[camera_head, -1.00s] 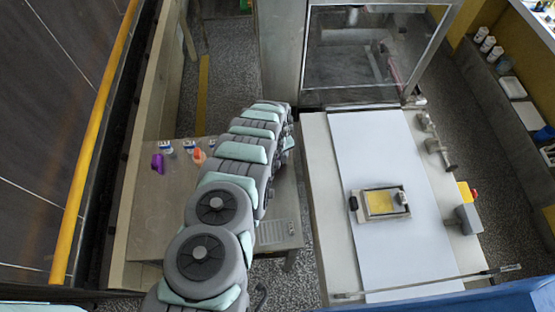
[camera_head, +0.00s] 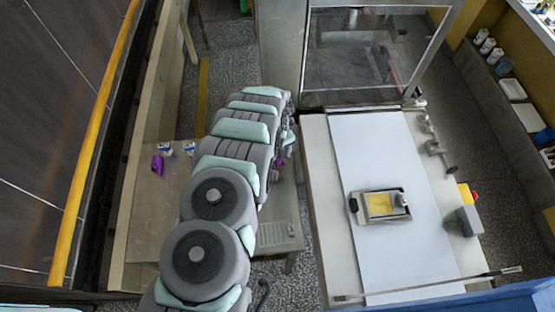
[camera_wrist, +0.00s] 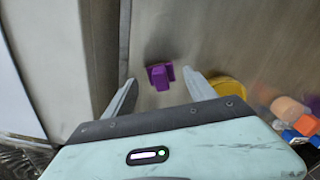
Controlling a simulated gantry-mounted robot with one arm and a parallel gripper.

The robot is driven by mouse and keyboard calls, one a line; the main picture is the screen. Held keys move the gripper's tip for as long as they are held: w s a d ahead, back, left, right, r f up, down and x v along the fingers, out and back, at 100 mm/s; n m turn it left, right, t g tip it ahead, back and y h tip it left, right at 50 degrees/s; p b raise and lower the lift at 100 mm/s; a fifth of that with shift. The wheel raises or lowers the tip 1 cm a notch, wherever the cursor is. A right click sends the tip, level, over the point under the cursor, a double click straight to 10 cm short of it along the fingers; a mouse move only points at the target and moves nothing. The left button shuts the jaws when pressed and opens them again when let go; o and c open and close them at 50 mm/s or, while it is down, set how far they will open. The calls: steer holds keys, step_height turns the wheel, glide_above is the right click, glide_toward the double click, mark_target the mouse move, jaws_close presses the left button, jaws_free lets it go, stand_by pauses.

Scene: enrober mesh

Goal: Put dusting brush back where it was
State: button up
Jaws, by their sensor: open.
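A small purple object (camera_wrist: 160,76) shows between and just beyond the two fingertips of my gripper (camera_wrist: 163,90) in the wrist view; it may be the dusting brush, but its bristles cannot be made out. My gripper is open, and no contact with it is visible. In the head view a bit of purple (camera_head: 280,161) shows beside the end of my arm, which hides most of my gripper. Another purple object (camera_head: 157,165) lies at the left of the steel table (camera_head: 150,220).
In the wrist view a yellow round thing (camera_wrist: 230,88) and an orange object (camera_wrist: 290,108) lie to the right. The white belt (camera_head: 375,150) holds a framed yellow tray (camera_head: 365,219).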

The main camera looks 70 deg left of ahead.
mark_target(277, 160)
step_height(277, 160, up, 8)
steer(key=shift+r, duration=0.2)
